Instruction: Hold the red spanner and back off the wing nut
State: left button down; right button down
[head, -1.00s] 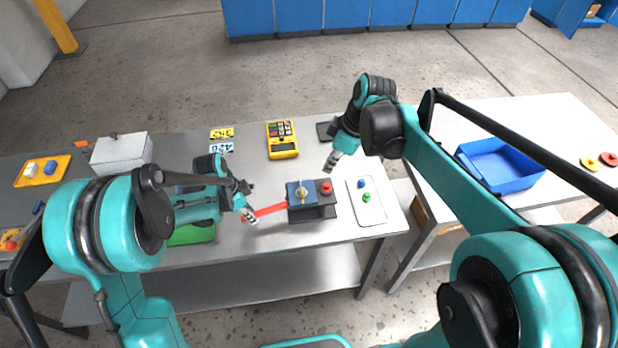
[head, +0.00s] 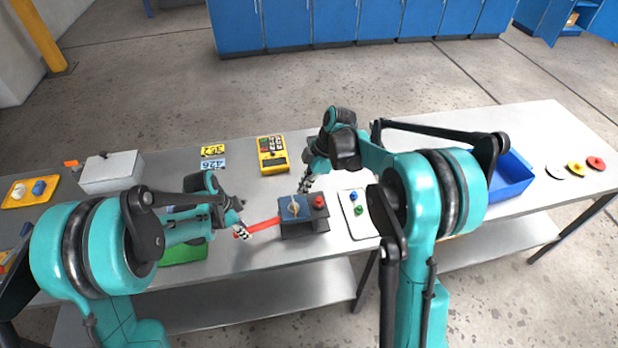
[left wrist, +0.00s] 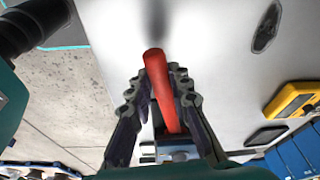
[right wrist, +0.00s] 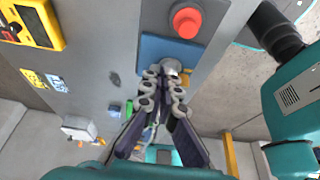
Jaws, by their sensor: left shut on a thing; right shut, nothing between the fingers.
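The red spanner (head: 263,226) extends left from the dark valve block on the bench. My left gripper (head: 241,231) is shut on its outer end; in the left wrist view the red handle (left wrist: 158,75) lies between both fingers. The wing nut (head: 294,207) sits on top of the block's blue plate (head: 285,214). My right gripper (head: 304,187) is just above and behind the nut. In the right wrist view its fingertips (right wrist: 166,77) are close together beside the grey metal top (right wrist: 171,66) on the blue plate, partly hiding it. Contact cannot be told.
A red button (head: 318,201) stands on the block's right side. A white tray (head: 366,224) with blue and green knobs is to the right. A yellow meter (head: 272,155) lies behind, a white box (head: 111,172) at left, a blue bin (head: 512,176) at right.

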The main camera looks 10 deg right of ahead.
jog(key=shift+x, duration=1.25)
